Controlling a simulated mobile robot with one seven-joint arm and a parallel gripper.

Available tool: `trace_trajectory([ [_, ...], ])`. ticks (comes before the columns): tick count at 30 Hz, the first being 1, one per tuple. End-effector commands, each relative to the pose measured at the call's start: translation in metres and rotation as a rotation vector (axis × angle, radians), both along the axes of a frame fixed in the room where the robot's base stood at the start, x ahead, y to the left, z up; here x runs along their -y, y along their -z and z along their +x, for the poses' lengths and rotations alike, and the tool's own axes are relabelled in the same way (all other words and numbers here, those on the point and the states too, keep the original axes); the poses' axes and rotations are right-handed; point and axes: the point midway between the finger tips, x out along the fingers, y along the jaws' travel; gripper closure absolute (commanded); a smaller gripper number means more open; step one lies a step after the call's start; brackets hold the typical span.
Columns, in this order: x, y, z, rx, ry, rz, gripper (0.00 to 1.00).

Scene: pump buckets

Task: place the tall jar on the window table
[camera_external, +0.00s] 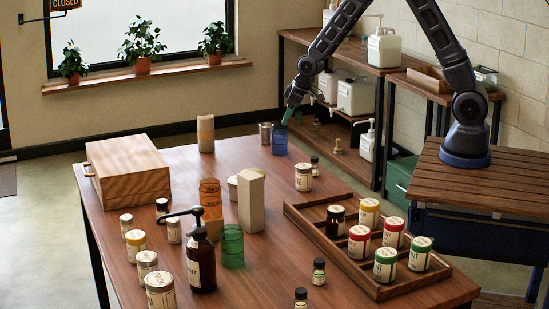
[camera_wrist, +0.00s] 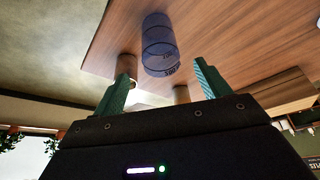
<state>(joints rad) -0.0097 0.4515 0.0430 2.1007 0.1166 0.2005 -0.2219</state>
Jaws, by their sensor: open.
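A see-through blue jar (camera_external: 279,141) stands upright near the far edge of the wooden table (camera_external: 330,165). It also shows in the wrist view (camera_wrist: 160,45), beyond and between my fingers. A taller orange see-through jar (camera_external: 210,198) stands mid-table, and a green one (camera_external: 232,246) is nearer the front. I cannot tell which jar is called the tall jar. My gripper (camera_external: 287,115) points down at the blue jar's top; its green fingers (camera_wrist: 162,70) are open with nothing held. Contact with the jar cannot be made out.
A lidded white jar (camera_external: 303,177) and a small dark bottle (camera_external: 315,166) are to the right. A wooden tray (camera_external: 345,265) holds several jars. A wooden box (camera_external: 128,172) sits at left, below the window.

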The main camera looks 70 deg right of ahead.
Motion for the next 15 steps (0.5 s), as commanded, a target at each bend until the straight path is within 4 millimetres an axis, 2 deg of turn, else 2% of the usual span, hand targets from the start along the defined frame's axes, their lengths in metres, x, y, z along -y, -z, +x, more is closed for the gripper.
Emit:
trace_trajectory([
  [3, 0.001, -0.014, -0.005, 0.003, 0.000, 0.000, 0.25],
  [11, 0.002, -0.030, -0.012, 0.002, 0.001, 0.001, 0.25],
  [15, 0.003, -0.051, -0.023, 0.004, 0.003, 0.001, 0.25],
])
